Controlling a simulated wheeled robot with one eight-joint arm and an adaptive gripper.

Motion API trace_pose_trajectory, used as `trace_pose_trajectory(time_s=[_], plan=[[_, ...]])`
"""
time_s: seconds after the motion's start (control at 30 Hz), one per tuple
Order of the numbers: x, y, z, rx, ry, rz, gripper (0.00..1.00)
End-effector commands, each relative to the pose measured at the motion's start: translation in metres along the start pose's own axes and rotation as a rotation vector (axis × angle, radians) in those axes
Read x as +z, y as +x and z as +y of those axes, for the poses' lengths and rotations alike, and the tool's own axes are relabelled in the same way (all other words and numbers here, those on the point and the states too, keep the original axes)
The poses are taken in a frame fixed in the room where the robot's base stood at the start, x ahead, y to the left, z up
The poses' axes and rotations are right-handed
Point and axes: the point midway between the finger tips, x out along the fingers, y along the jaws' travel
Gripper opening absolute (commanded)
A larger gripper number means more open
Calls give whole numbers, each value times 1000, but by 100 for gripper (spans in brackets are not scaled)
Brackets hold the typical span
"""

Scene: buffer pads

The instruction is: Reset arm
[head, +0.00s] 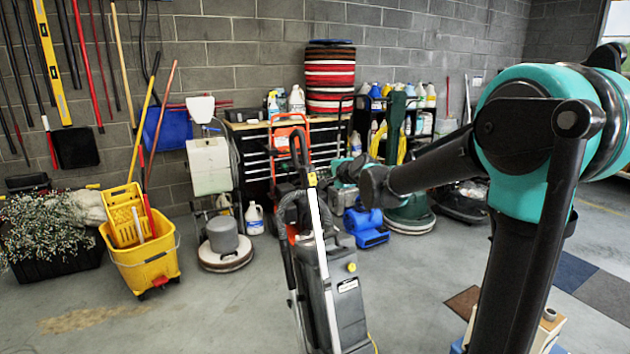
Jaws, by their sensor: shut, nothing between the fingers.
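My arm (440,165) reaches in from the right side of the head view, with a large teal joint at the right. It runs leftward to a dark elbow and a small teal part near the middle of the picture. I cannot make out my gripper's fingers; the arm's far end is hidden behind its own links or lost against the dark machines. A tall stack of round buffer pads (330,75), red, black and white, stands on the wooden top of the black workbench (258,122) by the wall.
A grey upright vacuum (345,300) stands in front, close to the arm's far end in the picture. A yellow mop bucket (145,262), a floor machine (225,245) and a blue blower (365,227) stand behind. Open concrete floor (225,310) lies at the front left.

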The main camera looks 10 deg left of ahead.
Motion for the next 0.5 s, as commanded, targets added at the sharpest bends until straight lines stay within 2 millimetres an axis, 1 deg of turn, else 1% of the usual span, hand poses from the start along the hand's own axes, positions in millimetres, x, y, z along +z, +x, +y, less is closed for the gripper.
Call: trace_pose_trajectory(time_s=[0.07, 0.17, 0.27, 0.3, 0.37, 0.4, 0.47, 0.5], plan=[[-2, -5, 7, 13, -23, 2, 0], [-8, -24, 32, 64, -107, 4, 0], [-16, -58, 78, 159, -252, 1, 0], [-20, -75, 99, 205, -318, -2, 0], [-25, -100, 133, 278, -416, -12, 0], [-27, -117, 155, 326, -478, -21, 0], [-31, -143, 188, 399, -565, -38, 0], [-33, -160, 210, 448, -618, -51, 0]])
